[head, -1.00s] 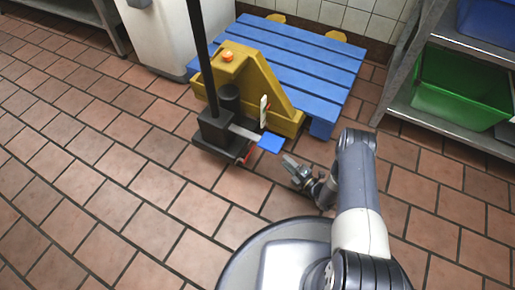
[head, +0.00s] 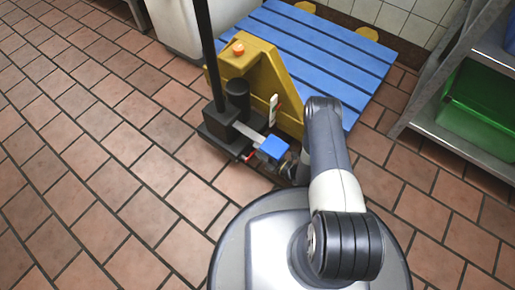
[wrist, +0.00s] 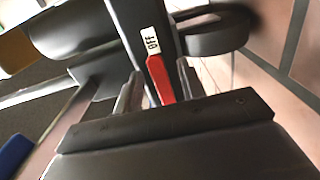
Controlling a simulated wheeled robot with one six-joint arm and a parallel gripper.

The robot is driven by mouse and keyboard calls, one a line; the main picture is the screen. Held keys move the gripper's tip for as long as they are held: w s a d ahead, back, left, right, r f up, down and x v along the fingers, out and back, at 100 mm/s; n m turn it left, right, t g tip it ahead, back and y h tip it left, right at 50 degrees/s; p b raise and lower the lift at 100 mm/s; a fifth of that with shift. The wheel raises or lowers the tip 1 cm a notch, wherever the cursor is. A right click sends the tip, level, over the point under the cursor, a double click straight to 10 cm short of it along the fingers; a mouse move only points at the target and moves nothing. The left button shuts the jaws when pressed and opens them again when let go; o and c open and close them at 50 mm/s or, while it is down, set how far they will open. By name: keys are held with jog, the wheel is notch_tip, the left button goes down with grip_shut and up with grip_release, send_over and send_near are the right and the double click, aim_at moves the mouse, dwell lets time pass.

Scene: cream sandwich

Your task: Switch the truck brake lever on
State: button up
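The yellow pallet truck (head: 262,84) stands with its black base and handle column ahead of my base. Its red brake lever (wrist: 160,80) shows in the wrist view below a white label reading "OFF" (wrist: 152,41). A small part of the lever shows in the head view (head: 251,155). My gripper (wrist: 159,84) is open, with one fingertip on each side of the lever and a gap to both. In the head view my gripper (head: 287,170) is low beside the blue pedal (head: 272,147), partly hidden by the pedal and my arm.
A blue pallet (head: 320,48) lies behind the truck. A metal rack (head: 425,118) with a green crate (head: 480,105) stands on the right. A pale cabinet (head: 176,25) is at the back left. The tiled floor to the left is clear.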

jog(key=shift+c, duration=0.4)
grip_shut()
